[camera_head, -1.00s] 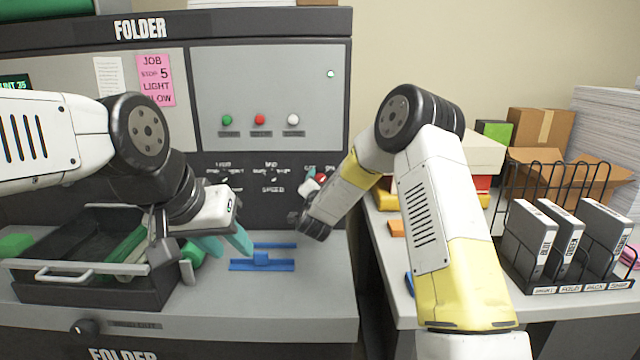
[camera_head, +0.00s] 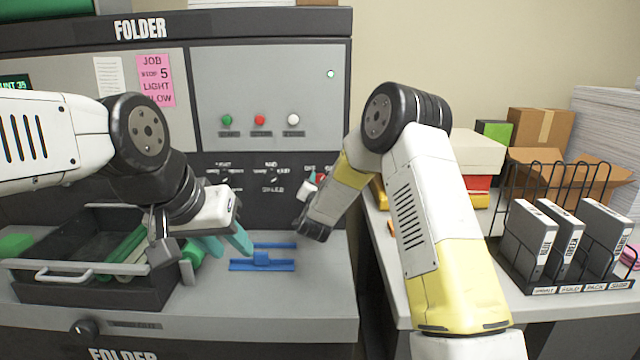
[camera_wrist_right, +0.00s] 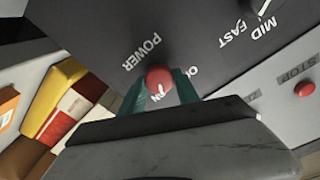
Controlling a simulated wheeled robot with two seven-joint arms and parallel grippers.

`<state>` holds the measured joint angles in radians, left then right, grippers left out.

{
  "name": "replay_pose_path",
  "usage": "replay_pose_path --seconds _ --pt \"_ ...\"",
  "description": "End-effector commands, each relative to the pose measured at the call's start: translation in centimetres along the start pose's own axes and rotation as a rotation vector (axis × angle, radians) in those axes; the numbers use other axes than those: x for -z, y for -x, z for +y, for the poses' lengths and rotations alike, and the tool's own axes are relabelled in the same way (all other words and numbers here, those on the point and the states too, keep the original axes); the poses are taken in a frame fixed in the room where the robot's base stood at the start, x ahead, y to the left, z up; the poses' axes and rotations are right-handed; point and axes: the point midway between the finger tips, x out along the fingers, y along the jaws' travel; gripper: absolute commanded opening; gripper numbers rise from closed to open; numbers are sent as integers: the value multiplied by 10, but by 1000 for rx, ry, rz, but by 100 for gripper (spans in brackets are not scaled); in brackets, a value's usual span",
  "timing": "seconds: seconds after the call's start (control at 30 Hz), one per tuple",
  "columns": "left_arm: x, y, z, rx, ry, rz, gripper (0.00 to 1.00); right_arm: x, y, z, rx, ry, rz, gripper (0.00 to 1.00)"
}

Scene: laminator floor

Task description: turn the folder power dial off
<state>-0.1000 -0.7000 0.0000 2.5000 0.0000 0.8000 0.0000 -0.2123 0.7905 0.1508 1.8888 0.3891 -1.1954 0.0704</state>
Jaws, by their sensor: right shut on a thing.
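The folder power dial is a round red knob (camera_wrist_right: 159,78) with a white mark, on the dark panel under the word POWER. In the head view only a bit of its red (camera_head: 320,178) shows behind my right wrist. My right gripper (camera_wrist_right: 160,86) has its teal fingers on either side of the dial, shut on it. Lettering beside the dial is partly covered by the fingers, so I cannot tell exactly which label the mark meets. My left gripper (camera_head: 224,244) is open and empty, its teal fingers apart above the folder's shelf.
The folder's dark panel (camera_head: 250,205) has other dials left of the power dial. A blue fixture (camera_head: 262,262) lies on the shelf. A dark tray (camera_head: 90,290) with green items stands at left. A wire rack of binders (camera_head: 530,240) is on the right table.

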Motion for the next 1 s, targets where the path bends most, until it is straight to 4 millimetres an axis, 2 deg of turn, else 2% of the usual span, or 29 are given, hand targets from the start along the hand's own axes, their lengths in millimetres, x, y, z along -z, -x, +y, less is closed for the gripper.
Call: replay_pose_path --seconds 1.0 --pt "0 0 0 0 0 0 36 -4 1 -1 37 960 31 0"
